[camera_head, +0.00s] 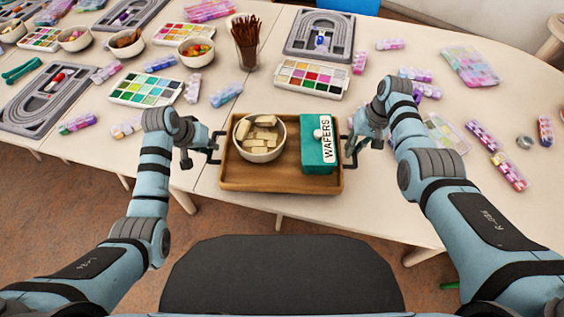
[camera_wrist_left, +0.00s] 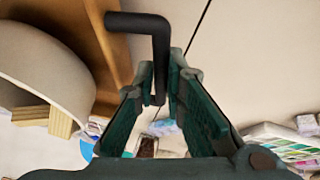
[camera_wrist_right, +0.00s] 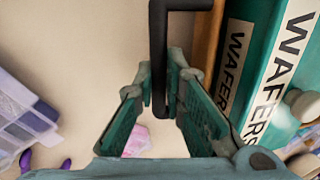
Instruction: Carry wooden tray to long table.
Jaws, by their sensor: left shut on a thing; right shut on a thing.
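The wooden tray (camera_head: 282,182) is at the near edge of the long table (camera_head: 420,215), with a black handle on each side. In it are a white bowl (camera_head: 259,153) of pale wafer pieces and a teal wafers box (camera_head: 319,157). My left gripper (camera_head: 211,150) is shut on the left handle, whose black bar (camera_wrist_left: 150,30) lies between the fingers in the left wrist view. My right gripper (camera_head: 352,147) is shut on the right handle, whose bar (camera_wrist_right: 158,50) shows in the right wrist view. Whether the tray touches the table cannot be told.
Behind the tray are a cup of brown sticks (camera_head: 246,45), a bead palette (camera_head: 311,79) and a grey bead board (camera_head: 320,36). More palettes and bead tubes lie left and right. The table is bare just right of the tray's near side.

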